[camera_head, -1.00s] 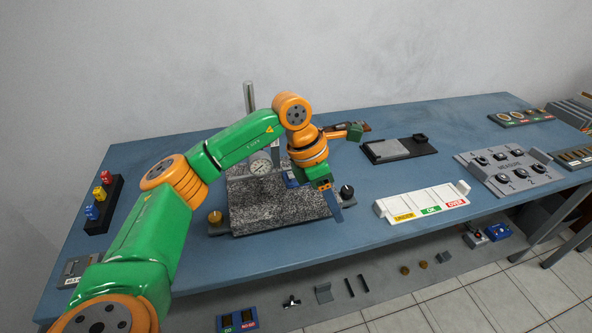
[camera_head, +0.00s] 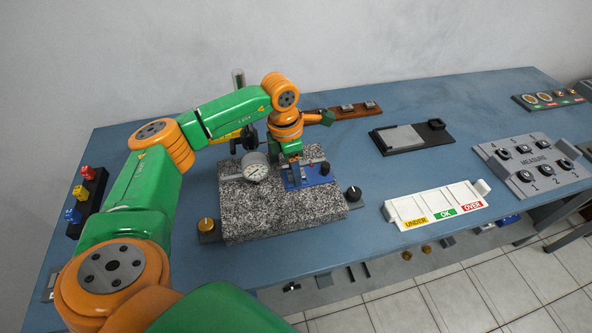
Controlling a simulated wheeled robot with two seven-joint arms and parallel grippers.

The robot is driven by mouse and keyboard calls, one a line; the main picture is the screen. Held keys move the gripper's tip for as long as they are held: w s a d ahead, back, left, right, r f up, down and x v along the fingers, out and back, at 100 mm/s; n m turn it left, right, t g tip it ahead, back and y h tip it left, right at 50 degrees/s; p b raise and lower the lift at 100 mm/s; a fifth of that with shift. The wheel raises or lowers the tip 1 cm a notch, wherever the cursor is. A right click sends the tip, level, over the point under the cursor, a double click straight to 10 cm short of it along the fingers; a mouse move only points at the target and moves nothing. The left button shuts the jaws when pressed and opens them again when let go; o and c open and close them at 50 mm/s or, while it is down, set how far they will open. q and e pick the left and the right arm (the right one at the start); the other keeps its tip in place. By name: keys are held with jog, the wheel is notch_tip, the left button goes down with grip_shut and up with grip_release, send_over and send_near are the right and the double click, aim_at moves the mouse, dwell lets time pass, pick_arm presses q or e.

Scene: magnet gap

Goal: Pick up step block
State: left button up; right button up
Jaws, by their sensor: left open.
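I cannot tell for sure which piece is the step block. A blue fixture (camera_head: 317,174) with small metal parts sits on the speckled granite plate (camera_head: 265,211), below and around my left gripper. My left gripper (camera_head: 297,174) points down over the left part of this fixture and is open. Its fingertips are small and partly merge with the fixture, so contact cannot be told. Small metal blocks (camera_head: 347,107) sit on a brown wooden rack (camera_head: 358,112) behind the gripper. My right gripper is not in view.
A dial gauge (camera_head: 255,167) stands close left of the gripper. Knobs (camera_head: 206,225) flank the granite plate.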

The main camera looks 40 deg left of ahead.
pick_arm(q)
jog(key=shift+s+d+r, duration=0.1)
jog(key=shift+d+r, duration=0.05)
grip_shut()
